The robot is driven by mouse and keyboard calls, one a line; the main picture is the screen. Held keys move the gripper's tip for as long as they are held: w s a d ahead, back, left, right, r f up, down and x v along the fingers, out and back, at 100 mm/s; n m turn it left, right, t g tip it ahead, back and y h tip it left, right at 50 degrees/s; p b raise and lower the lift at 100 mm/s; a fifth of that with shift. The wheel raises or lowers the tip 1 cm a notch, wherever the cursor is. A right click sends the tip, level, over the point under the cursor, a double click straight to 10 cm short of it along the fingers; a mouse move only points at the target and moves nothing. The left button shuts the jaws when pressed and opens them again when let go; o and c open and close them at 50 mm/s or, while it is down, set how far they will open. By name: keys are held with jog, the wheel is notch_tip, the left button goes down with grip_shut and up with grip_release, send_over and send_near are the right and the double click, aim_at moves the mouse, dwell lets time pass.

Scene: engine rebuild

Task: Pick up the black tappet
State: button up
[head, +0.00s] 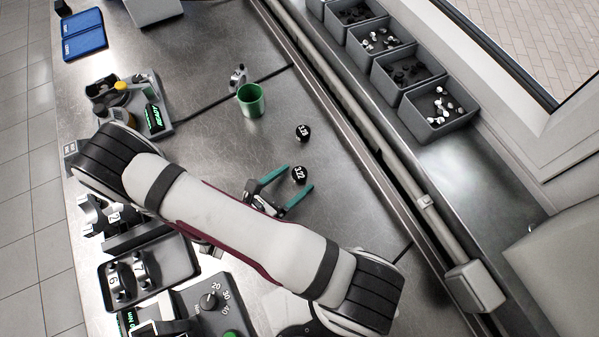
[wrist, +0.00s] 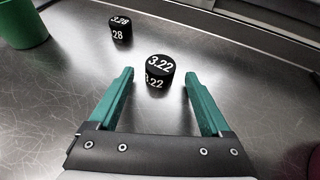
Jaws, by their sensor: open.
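A black tappet marked 3.22 (head: 299,175) stands upright on the steel bench. In the wrist view this tappet (wrist: 159,71) lies just ahead of the fingertips, centred between them. A second black tappet marked 3.28 (head: 303,132) stands farther off; it also shows in the wrist view (wrist: 120,29), up and to the left. My gripper (head: 282,177) has teal fingers and is open and empty. In the wrist view my gripper (wrist: 160,73) has its fingers spread on both sides of the 3.22 tappet, touching nothing that I can see.
A green cup (head: 251,101) stands beyond the tappets, with a small metal part behind it. Several grey bins (head: 436,111) of parts line the back ledge. A black tray (head: 148,275) and a dial box (head: 215,305) sit at the front left. The bench around the tappets is clear.

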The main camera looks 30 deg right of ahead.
jog(key=shift+d+f, duration=0.1)
jog(key=shift+d, duration=0.05)
grip_shut()
dwell(0.4)
